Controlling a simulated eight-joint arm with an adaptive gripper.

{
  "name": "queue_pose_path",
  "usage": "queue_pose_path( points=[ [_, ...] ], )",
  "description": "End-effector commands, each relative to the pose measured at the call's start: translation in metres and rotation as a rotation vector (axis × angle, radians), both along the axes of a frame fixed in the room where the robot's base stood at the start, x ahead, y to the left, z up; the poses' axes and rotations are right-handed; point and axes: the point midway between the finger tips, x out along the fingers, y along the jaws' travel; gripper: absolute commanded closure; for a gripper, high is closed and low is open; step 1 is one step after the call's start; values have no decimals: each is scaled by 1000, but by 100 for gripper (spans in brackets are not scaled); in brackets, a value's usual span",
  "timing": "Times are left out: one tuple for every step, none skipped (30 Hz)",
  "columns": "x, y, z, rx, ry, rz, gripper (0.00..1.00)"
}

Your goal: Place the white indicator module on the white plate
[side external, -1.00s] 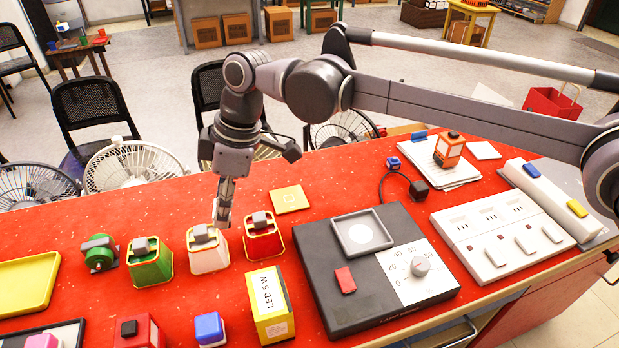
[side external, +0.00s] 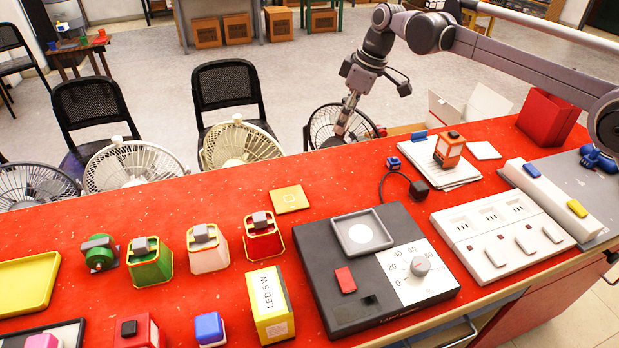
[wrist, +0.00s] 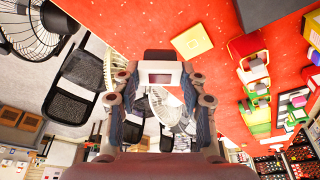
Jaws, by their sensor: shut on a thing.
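The white indicator module (side external: 209,259), a tapered white block with a grey cap, stands upright on the red table between a green and a red one; it also shows in the wrist view (wrist: 252,74). A flat white square plate (side external: 483,150) lies at the table's far right. My gripper (side external: 341,134) is up by the far edge, in front of a fan, well away from the module.
A black scale (side external: 318,262) with a dial and a grey tray fills the middle. An orange lantern (side external: 449,150) stands on papers beside the plate. A white switch panel (side external: 490,235) and a red box (side external: 548,120) are at right. The far middle table is clear.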

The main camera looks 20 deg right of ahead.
Motion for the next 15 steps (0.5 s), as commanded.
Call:
queue_pose_path(
  points=[
    [8,-27,0,0,0,-43,83],
    [11,-41,0,0,0,-64,83],
    [15,-59,0,0,0,-92,83],
    [18,-72,0,0,0,-113,83],
    [20,-87,0,0,0,-135,83],
    [23,-105,0,0,0,-163,83],
    [25,-119,0,0,0,-184,83],
    [26,-133,0,0,0,-205,83],
    [28,-151,0,0,0,-234,83],
    [29,-166,0,0,0,-256,83],
    [29,-179,0,0,0,-276,83],
    [29,-198,0,0,0,-305,83],
    [29,-212,0,0,0,-326,83],
    [29,-226,0,0,0,-348,83],
    [27,-245,0,0,0,-376,83]
  ],
)
